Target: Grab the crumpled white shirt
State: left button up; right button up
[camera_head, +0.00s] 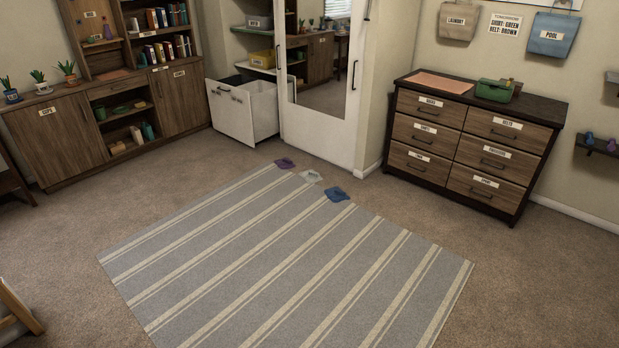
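The crumpled white shirt (311,176) lies at the far edge of the striped rug (290,255). It is small and whitish-grey in this view. It lies between a purple crumpled cloth (285,163) on its left and a blue crumpled cloth (337,194) on its right, with small gaps between them. Neither of my grippers shows in the head view.
An open white pull-out bin (242,109) stands behind the rug, beside a mirrored white door (320,85). A labelled wooden dresser (470,145) with a green box (493,90) is at right. A wooden cabinet (55,140) is at left. The rug and nearby carpet are otherwise clear.

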aim_at(311, 176)
jog(key=i+u, duration=0.1)
jog(key=i, duration=1.05)
jog(key=i+u, duration=0.2)
jog(key=i, duration=0.3)
jog(key=i+u, duration=0.15)
jog(key=i, duration=0.4)
jog(key=i+u, duration=0.2)
jog(key=i, duration=0.3)
jog(key=i+l+u, duration=0.15)
jog(key=i, duration=0.35)
jog(key=i+l+u, duration=0.2)
jog(key=i, duration=0.3)
jog(key=i+z, duration=0.2)
jog(key=i, duration=0.3)
jog(key=i+j+z, duration=0.2)
jog(key=i, duration=0.3)
jog(key=i+j+z, duration=0.2)
jog(key=i, duration=0.3)
